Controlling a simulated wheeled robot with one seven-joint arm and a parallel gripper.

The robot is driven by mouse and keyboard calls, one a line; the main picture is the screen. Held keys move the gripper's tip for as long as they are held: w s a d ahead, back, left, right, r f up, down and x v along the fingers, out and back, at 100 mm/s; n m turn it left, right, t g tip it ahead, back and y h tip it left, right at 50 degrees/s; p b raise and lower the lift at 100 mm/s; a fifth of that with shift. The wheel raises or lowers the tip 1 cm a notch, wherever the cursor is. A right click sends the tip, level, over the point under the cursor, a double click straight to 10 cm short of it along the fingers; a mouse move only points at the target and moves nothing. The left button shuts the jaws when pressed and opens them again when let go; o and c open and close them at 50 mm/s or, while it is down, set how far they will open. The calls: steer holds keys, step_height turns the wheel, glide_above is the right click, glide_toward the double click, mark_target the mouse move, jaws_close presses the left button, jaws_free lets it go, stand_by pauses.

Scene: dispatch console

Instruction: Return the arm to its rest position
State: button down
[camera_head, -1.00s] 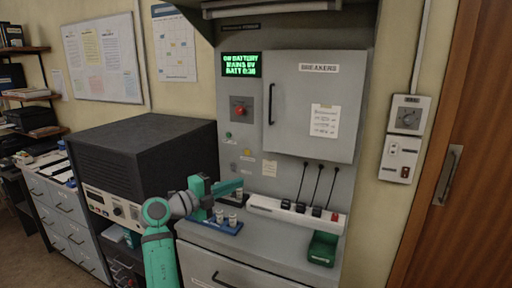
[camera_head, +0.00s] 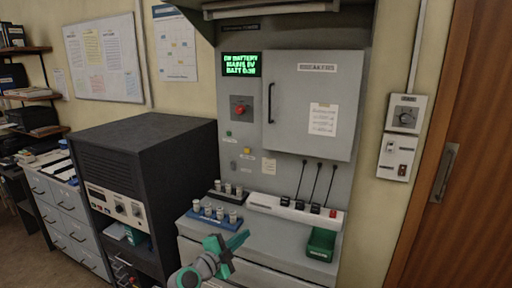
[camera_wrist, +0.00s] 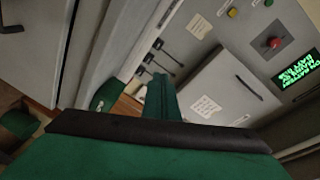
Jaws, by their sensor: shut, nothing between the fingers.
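My gripper (camera_head: 238,241) is green and grey. In the head view it is low in the picture, in front of the console's counter, and points to the right. Its fingers are together with nothing between them. In the wrist view the green fingers (camera_wrist: 161,98) show in the middle, with the breaker cabinet (camera_wrist: 228,90) beyond them at a tilt. My gripper is apart from the fuse racks and the green bin. Part of my arm is cut off at the bottom edge of the head view.
A blue rack (camera_head: 213,221) with several pale cylinders stands on the counter, a dark rack (camera_head: 228,196) behind it. A white power strip (camera_head: 296,208) with black plugs and a green bin (camera_head: 321,244) lie right. A dark equipment box (camera_head: 143,160) stands left. A wooden door (camera_head: 452,200) is at far right.

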steer(key=s+d+f+n+y, duration=0.15)
steer(key=s+f+n, duration=0.3)
steer(key=f, duration=0.45)
steer(key=s+d+f+n+y, duration=0.1)
steer(key=s+f+n+y, duration=0.2)
steer(key=s+f, duration=0.35)
steer(key=s+d+f+n+y, duration=0.1)
steer(key=s+f+n+y, duration=0.35)
steer(key=s+f, duration=1)
steer(key=s+r+n+y, duration=0.1)
steer(key=s+r+n, duration=0.2)
steer(key=s, duration=1.1)
steer(key=s+r+n, duration=0.3)
steer(key=s, duration=1)
steer(key=s+d+r+n+t, duration=0.1)
steer(key=s+r, duration=0.6)
steer(key=shift+s+r, duration=0.25)
steer(key=shift+r, duration=0.15)
steer(key=shift+d, duration=0.1)
